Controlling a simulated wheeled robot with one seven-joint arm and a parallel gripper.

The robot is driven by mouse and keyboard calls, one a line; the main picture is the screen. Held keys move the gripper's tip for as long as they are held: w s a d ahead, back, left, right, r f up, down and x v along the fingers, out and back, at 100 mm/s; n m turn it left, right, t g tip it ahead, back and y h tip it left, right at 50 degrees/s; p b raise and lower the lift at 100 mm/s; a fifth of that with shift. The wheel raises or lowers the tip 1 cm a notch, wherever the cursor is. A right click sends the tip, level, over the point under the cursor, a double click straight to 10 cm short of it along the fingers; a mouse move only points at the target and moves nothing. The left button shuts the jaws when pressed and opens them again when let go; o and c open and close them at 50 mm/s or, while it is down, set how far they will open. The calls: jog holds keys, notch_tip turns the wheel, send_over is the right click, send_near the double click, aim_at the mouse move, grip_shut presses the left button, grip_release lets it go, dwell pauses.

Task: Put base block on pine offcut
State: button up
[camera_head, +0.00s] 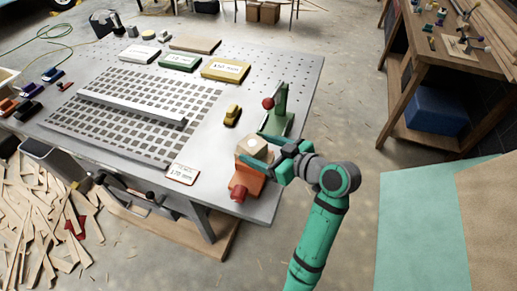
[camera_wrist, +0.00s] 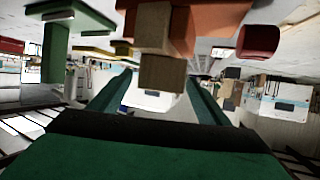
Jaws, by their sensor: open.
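A small pale wooden cube, which I take for the base block (camera_head: 253,149), sits on or against an orange block-like object (camera_head: 246,180) at the table's front right corner. My gripper (camera_head: 250,146) is open, with one finger on each side of the cube. In the wrist view, which looks upside down, the wooden block (camera_wrist: 162,73) shows between the tips of my open gripper (camera_wrist: 160,78). I cannot tell whether the fingers touch it. A flat tan wooden board, likely the pine offcut (camera_head: 195,44), lies at the table's back edge.
A green stand with a red ball (camera_head: 280,105) is close behind my gripper. A red cylinder (camera_head: 238,192) is at the orange object's front.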

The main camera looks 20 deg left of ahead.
jog(key=v, duration=1.1)
jog(key=shift+d, duration=0.15)
jog(key=shift+r, duration=0.1)
